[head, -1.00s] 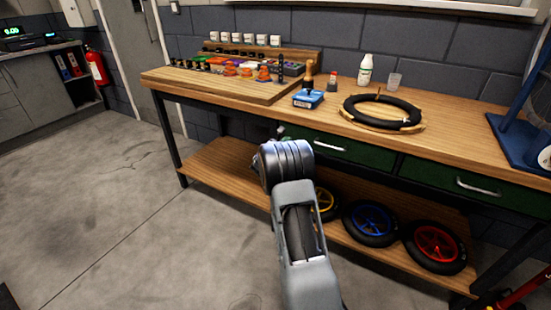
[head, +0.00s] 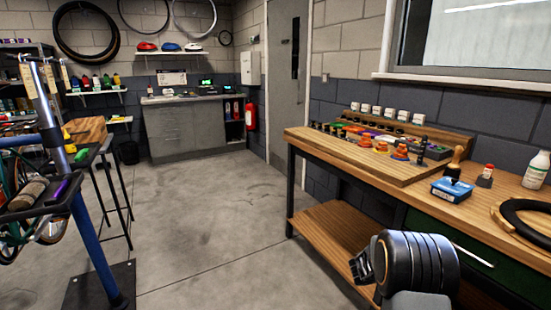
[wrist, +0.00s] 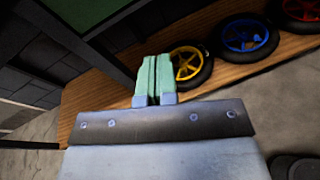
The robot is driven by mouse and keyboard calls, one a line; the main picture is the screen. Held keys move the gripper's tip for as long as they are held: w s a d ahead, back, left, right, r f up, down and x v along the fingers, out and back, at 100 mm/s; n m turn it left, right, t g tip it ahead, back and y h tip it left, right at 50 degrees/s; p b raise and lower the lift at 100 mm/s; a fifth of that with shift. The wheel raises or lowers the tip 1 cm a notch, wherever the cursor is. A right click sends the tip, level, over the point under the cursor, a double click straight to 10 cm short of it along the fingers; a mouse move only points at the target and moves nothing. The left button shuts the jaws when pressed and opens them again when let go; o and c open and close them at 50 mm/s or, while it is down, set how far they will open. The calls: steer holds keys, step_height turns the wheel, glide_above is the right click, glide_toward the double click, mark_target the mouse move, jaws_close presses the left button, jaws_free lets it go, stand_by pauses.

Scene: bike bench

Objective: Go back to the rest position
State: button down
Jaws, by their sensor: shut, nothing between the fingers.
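My gripper shows in the wrist view (wrist: 153,80), its two green fingers pressed together with nothing between them. In that view it is in front of the bench's lower wooden shelf (wrist: 115,98) and a yellow-rimmed wheel (wrist: 187,66). In the head view my wrist and part of the gripper (head: 362,266) are at the lower right, in front of the wooden workbench (head: 440,200). The fingertips are not clear there. No held object shows.
The bench top carries a blue box (head: 452,189), a white bottle (head: 536,170) and a black tyre (head: 530,218). A blue-posted bike stand (head: 92,245) is at the left. A grey cabinet (head: 190,130) stands at the back. The concrete floor between is clear.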

steer(key=s+a+r+m+g+y+p, duration=0.35)
steer(key=s+a+r+m+p, duration=0.2)
steer(key=s+m, duration=0.2)
steer(key=s+a+r+m+g+y+p, duration=0.2)
steer(key=s+a+r+m+y+p, duration=0.25)
steer(key=s+a+m, duration=0.3)
steer(key=s+a+r+m+t+y+p, duration=0.2)
steer(key=a+r+p, duration=0.4)
steer(key=r, duration=0.4)
steer(key=s+a+r+m+t+y+p, duration=0.1)
steer(key=s+a+r+t+y+p, duration=0.2)
steer(key=s+a+r+y+p, duration=0.2)
steer(key=a+r+p, duration=0.1)
steer(key=a+r, duration=0.2)
steer(key=r, duration=0.3)
steer(key=shift+s+a+r+m+p, duration=0.2)
steer(key=shift+r+m+p, duration=0.1)
steer(key=shift+m+p, duration=0.1)
